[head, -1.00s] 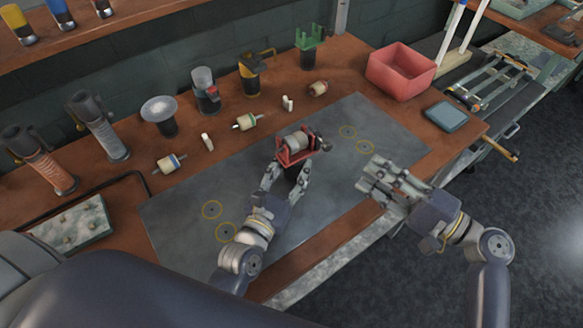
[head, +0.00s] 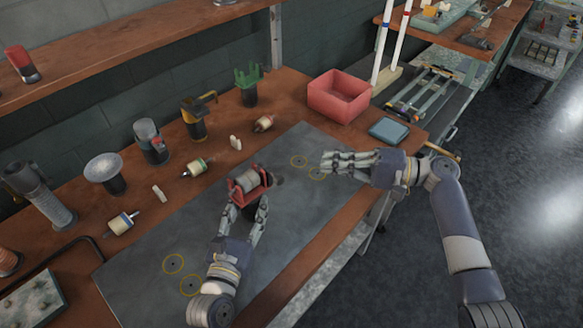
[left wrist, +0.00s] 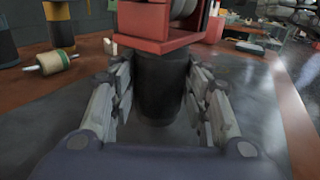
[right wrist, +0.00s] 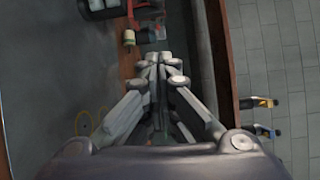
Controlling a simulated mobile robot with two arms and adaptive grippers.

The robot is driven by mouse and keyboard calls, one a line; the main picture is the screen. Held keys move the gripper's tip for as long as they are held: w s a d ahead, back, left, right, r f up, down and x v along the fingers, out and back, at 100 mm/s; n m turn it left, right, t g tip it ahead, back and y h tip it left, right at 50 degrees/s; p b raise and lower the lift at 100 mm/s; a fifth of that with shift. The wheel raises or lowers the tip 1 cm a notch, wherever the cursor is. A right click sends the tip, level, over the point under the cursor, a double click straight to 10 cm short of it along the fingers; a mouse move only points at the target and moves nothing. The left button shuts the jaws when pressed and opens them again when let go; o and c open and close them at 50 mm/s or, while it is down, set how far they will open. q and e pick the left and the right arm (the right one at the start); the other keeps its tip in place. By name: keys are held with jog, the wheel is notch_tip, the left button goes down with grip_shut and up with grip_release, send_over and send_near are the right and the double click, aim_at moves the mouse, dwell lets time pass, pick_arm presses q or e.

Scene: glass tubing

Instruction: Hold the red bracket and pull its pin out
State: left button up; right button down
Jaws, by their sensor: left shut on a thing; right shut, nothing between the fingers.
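The red bracket (head: 262,188) stands upright over the grey mat, with a pale roller (head: 244,182) between its cheeks. A dark knob, apparently the pin's head (head: 278,179), shows at its right side. Below the bracket is a black round stem, clear in the left wrist view (left wrist: 160,85) under the red base (left wrist: 150,46). My left gripper (head: 246,208) is shut on this stem, one finger on each side. My right gripper (head: 326,163) is shut and empty, to the right of the bracket and apart from it. Its fingertips meet in the right wrist view (right wrist: 160,62).
The grey mat (head: 190,240) has yellow rings at both ends. Several rollers, cups and stands line the table's back. A red bin (head: 338,96) and a blue-grey pad (head: 389,131) are at the right end.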

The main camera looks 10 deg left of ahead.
jog(key=a, duration=1)
jog(key=shift+s+d, duration=0.25)
jog(key=shift+s, duration=0.55)
jog(key=shift+s+d, duration=0.25)
jog(key=shift+s, duration=0.5)
jog(key=s+d, duration=0.2)
jog(key=shift+s+d, duration=0.1)
jog(key=shift+d, duration=0.2)
